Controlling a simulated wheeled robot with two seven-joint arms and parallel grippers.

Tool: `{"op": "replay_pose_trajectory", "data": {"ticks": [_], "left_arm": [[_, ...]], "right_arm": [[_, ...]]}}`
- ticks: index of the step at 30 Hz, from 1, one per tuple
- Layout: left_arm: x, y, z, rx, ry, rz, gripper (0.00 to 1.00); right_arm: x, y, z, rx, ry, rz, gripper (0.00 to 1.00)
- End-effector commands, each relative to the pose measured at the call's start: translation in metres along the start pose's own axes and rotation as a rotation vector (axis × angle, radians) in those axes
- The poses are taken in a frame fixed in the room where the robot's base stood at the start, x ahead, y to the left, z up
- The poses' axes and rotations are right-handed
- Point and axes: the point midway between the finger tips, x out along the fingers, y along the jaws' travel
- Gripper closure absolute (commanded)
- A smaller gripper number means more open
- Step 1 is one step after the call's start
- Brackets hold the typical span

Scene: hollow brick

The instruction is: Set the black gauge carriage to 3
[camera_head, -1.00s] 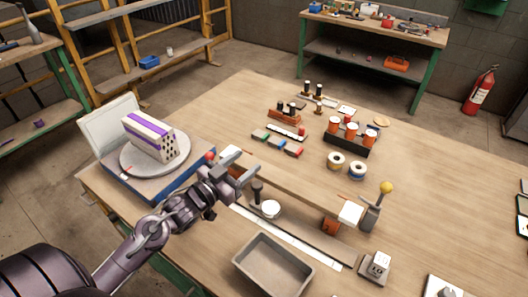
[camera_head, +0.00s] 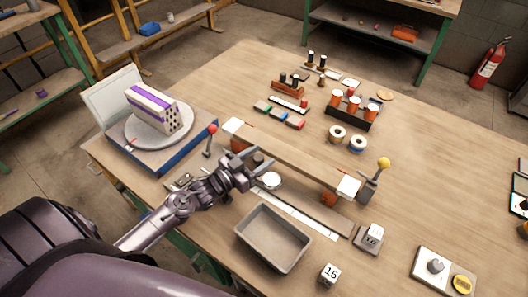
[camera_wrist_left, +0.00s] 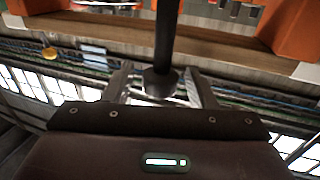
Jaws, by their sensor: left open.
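The black gauge carriage (camera_head: 258,158) shows as a dark upright knob near the left end of a long flat rail on the wooden table. A white round disc (camera_head: 271,181) sits beside it, and a white scale strip (camera_head: 300,222) runs along the front. The scale's marks are too small to read. My left gripper (camera_head: 263,168) is open at the carriage, partly hiding it. In the left wrist view, the black post (camera_wrist_left: 166,40) stands between the two open fingers (camera_wrist_left: 162,88); I cannot tell whether they touch it. My right gripper is not in view.
A wooden beam (camera_head: 290,155) on orange supports stands just behind the rail. A grey tray (camera_head: 273,238) is in front. A red-tipped lever (camera_head: 212,130) and a yellow-tipped lever (camera_head: 383,163) flank the beam. A turntable with a brick (camera_head: 153,112) is at left.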

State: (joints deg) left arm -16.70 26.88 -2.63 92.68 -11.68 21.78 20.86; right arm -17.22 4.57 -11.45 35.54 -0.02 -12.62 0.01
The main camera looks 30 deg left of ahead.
Motion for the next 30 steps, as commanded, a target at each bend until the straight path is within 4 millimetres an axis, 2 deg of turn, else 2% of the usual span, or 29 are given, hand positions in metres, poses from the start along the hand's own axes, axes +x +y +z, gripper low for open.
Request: {"op": "replay_pose_trajectory", "data": {"ticks": [6,16,27,30], "left_arm": [[0.019,0.0,0.0,-0.002,-0.001,0.0,0.48],[0.021,0.0,0.0,-0.001,-0.001,0.0,0.5],[0.021,0.0,0.0,-0.001,-0.001,0.0,0.98],[0.021,0.0,0.0,-0.001,-0.001,0.0,1.0]], "right_arm": [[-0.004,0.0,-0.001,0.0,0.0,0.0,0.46],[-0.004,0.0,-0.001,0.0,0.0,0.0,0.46],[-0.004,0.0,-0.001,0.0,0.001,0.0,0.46],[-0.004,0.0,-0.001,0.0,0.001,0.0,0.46]]}}
